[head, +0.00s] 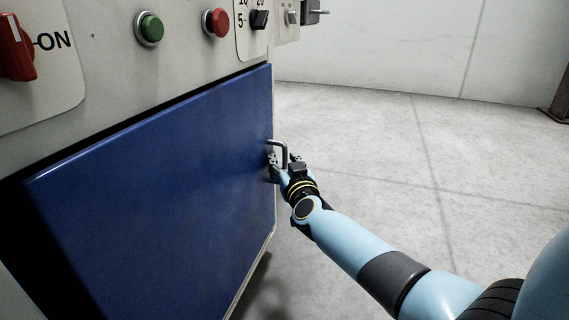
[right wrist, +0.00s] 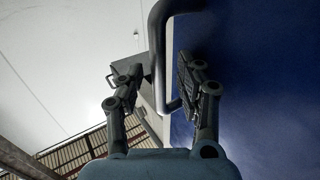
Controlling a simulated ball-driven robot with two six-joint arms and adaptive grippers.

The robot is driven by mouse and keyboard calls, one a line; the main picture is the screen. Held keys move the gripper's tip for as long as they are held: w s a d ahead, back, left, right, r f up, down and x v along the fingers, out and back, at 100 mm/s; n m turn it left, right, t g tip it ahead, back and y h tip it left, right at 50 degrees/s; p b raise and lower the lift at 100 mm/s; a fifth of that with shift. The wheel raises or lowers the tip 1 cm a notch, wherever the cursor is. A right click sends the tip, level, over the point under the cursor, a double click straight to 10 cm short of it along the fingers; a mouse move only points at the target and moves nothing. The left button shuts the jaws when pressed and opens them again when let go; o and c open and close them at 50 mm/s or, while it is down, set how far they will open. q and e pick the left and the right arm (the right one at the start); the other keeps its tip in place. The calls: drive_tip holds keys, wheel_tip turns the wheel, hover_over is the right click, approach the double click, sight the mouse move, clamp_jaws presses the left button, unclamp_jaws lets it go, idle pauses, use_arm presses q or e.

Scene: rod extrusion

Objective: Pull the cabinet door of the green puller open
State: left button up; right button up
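The blue cabinet door (head: 160,190) fills the left and middle of the head view, set in a pale machine front. A bent grey metal handle (head: 282,146) stands out near its right edge; the handle (right wrist: 157,60) also shows in the right wrist view. My right gripper (head: 279,162) is at the handle. In the right wrist view its two fingers are spread, one on each side of the handle bar, with gaps visible; the blue door (right wrist: 260,80) lies to the right. A dark gap runs along the door's top and left edges. My left gripper is not in view.
Above the door are a green button (head: 149,28), a red button (head: 216,22), a black selector knob (head: 259,19) and a red ON switch (head: 14,48). Grey floor (head: 400,150) to the right of the door is clear, up to a pale wall (head: 400,45).

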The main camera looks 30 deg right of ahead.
clamp_jaws()
idle(0.3)
drive_tip(key=shift+f, duration=0.1)
idle(0.4)
